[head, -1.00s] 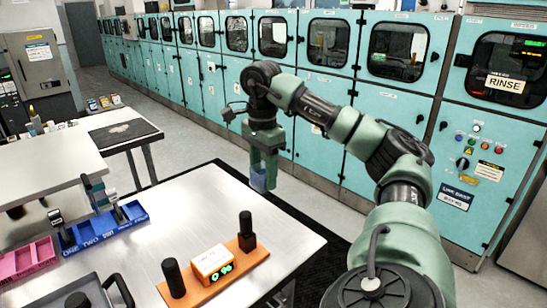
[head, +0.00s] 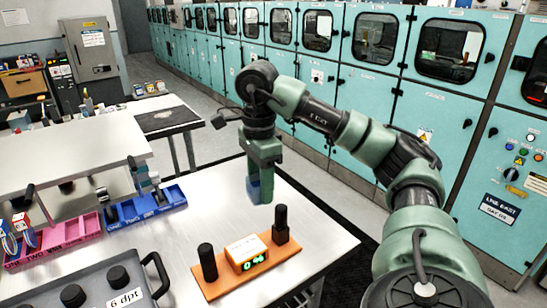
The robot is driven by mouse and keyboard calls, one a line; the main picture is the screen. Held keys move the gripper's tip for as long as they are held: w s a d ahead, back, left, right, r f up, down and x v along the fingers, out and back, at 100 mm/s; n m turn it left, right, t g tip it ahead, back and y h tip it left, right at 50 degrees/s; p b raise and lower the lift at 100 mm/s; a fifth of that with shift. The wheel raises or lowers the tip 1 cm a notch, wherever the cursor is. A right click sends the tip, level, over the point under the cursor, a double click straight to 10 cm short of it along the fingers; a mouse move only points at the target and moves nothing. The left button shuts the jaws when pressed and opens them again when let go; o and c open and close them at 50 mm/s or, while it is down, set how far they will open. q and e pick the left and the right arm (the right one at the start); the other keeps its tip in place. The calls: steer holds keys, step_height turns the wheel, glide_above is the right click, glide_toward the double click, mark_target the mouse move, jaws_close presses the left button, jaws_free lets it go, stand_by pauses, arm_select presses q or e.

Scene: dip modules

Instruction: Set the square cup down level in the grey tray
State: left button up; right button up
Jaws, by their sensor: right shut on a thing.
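My right gripper (head: 263,163) points downward over the far right part of the steel table. It is shut on a small blue thing, which I take to be the square cup (head: 255,190). The fingers cover part of the cup, and it appears held above the table top. I cannot tell how level it is. A grey tray (head: 90,269) with a black handle sits at the lower left, cut off by the frame edge. Black knobbed pieces and a "6 dpt" label show in it. The cup is well to the right of this tray. My left gripper is not in view.
Blue (head: 170,200) and pink (head: 60,238) racks holding small items line the table's left. Bare steel (head: 205,212) lies between racks and gripper.

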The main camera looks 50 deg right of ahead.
steer(key=w+a+p, duration=0.2)
steer(key=w+a, duration=0.2)
steer(key=a, duration=1)
steer(key=w+a+p, duration=0.2)
steer(key=w+a, duration=0.3)
steer(key=a, duration=0.9)
steer(key=w+a+p, duration=0.3)
steer(key=w+a, duration=0.1)
steer(key=a, duration=1)
steer(key=f+b, duration=0.4)
steer(key=f, duration=0.2)
steer(key=f+b, duration=0.5)
steer(key=f, duration=0.1)
steer(key=a+f+b, duration=0.1)
steer(key=f+b, duration=0.4)
steer(key=f, duration=0.1)
steer(key=shift+f, duration=0.2)
steer(key=shift+f+b, duration=0.5)
steer(key=shift+b, duration=0.1)
steer(key=o, duration=1.4)
step_height(320, 180, up, 8)
steer(key=b, duration=0.1)
